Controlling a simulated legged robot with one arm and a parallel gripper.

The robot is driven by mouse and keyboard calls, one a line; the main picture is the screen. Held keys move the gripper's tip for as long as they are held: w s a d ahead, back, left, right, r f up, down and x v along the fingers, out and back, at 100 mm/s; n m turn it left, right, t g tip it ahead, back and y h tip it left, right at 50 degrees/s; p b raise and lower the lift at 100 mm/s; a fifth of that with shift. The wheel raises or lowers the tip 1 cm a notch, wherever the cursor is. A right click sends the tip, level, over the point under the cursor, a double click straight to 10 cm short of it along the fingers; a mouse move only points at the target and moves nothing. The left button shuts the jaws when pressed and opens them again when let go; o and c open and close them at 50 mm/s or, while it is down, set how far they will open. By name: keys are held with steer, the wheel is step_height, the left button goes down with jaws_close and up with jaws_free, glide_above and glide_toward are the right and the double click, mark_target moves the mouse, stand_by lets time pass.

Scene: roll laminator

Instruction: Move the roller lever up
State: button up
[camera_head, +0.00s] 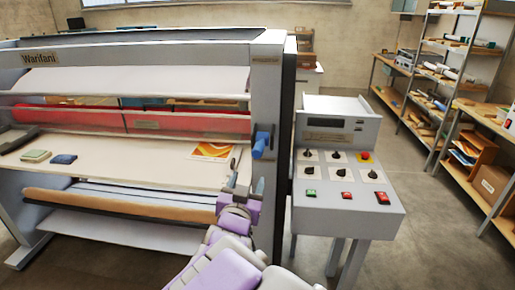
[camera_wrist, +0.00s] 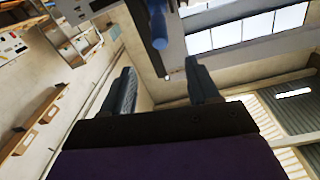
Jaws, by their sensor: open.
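The roller lever (camera_head: 261,144) is a blue handle on the right end post of the laminator (camera_head: 267,95). It also shows in the wrist view (camera_wrist: 158,32) at the top, ahead of the finger gap. My gripper (camera_head: 246,178) is in front of the machine, just below and slightly left of the lever. In the wrist view its two dark fingers (camera_wrist: 161,80) stand apart with nothing between them. The lever appears clear of both fingers. My purple and grey arm reaches up from the bottom of the head view.
A control console (camera_head: 348,165) with knobs, coloured buttons and a red stop button stands right of the post. Two small pads and an orange-patterned sheet (camera_head: 212,151) lie on the laminator's bed. Shelves (camera_head: 452,75) line the right wall. Floor shows between console and shelves.

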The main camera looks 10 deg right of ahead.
mark_target(258, 150)
steer(key=p+x, duration=1.2)
steer(key=x, duration=0.4)
steer(key=shift+w+f, duration=0.1)
steer(key=shift+w, duration=0.15)
steer(key=shift+c, duration=0.2)
steer(key=shift+d, duration=0.1)
jaws_close()
